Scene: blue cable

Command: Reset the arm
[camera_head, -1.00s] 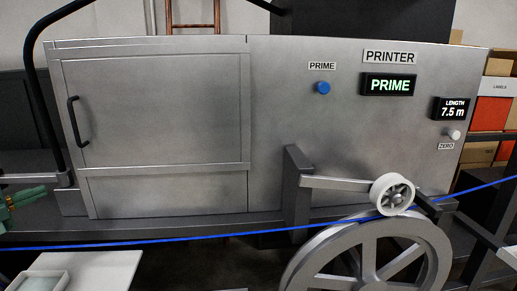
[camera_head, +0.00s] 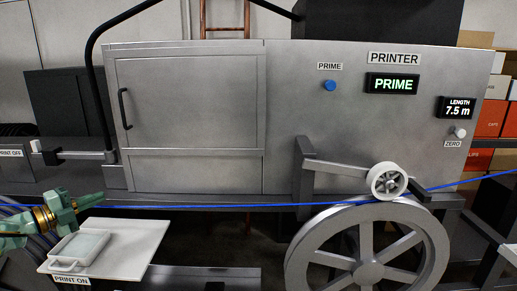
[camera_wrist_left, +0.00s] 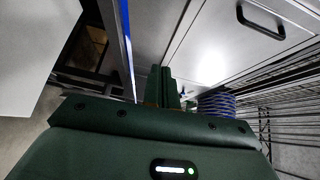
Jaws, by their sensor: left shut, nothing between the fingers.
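My left gripper (camera_head: 90,199) is green with a gold-coloured band behind it and comes in at the lower left of the head view. The blue cable (camera_head: 250,205) runs across the head view, passing between a white roller (camera_head: 388,180) and a large grey wheel (camera_head: 367,273). I cannot tell whether the gripper touches the cable. My right gripper is not in view.
The grey printer cabinet (camera_head: 225,75) stands behind, its display reading PRIME and its length display 7.5 m. A white shelf (camera_head: 140,235) labelled PRINT ON holds the tray (camera_head: 80,246). A blue coil (camera_wrist_left: 217,104) shows in the wrist view.

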